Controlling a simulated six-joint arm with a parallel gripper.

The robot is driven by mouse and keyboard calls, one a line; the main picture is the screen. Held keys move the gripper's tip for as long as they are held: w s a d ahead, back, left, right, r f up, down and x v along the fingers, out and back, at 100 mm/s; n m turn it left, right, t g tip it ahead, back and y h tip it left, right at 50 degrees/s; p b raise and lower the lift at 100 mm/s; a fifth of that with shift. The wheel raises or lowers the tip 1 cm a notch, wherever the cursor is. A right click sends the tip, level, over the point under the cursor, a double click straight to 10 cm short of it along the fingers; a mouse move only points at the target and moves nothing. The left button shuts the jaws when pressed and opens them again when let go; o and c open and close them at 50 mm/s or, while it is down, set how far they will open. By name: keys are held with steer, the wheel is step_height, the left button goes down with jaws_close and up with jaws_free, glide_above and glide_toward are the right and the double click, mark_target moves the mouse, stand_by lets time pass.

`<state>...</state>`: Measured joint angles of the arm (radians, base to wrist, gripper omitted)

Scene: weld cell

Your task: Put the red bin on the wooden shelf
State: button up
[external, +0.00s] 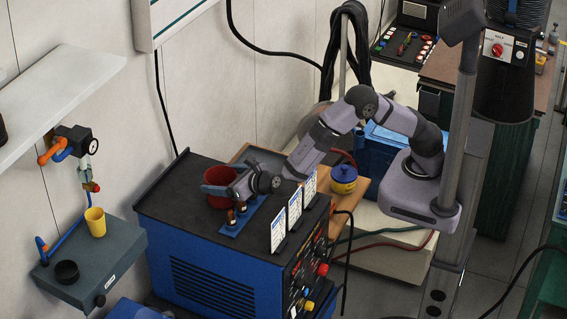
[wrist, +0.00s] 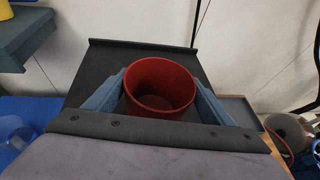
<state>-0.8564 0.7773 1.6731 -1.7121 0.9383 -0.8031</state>
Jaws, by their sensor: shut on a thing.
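The red bin (external: 219,175) is a round, open-topped, empty-looking tub at the far left part of the black top of the blue welding machine (external: 170,192). My gripper (external: 222,188) reaches it from the right and is shut on it. In the wrist view the blue-grey fingers of my gripper (wrist: 160,92) press on both sides of the red bin (wrist: 158,105). I cannot tell whether its base touches the machine top. A wooden board (external: 357,190), possibly the wooden shelf, lies behind the machine near my base. A pale wall shelf (external: 70,92) is at upper left.
Small dark-red bottles stand on a blue plate (external: 231,229) close to my gripper, with several white cards (external: 295,208) to their right. A grey tray (external: 262,158) and a blue-yellow pot (external: 343,180) stand behind. A yellow cup (external: 95,222) stands on a small wall bracket at left.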

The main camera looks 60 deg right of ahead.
steer(key=shift+f, duration=0.1)
steer(key=o, duration=1.3)
steer(key=shift+o, duration=0.2)
steer(key=shift+r, duration=0.2)
steer(key=b+v, duration=0.3)
steer(key=v, duration=0.7)
steer(key=shift+s+b, duration=0.35)
steer(key=shift+s, duration=0.05)
steer(key=shift+o, duration=0.3)
steer(key=shift+s+a+r, duration=0.1)
steer(key=shift+s+r, duration=0.2)
steer(key=shift+s, duration=0.3)
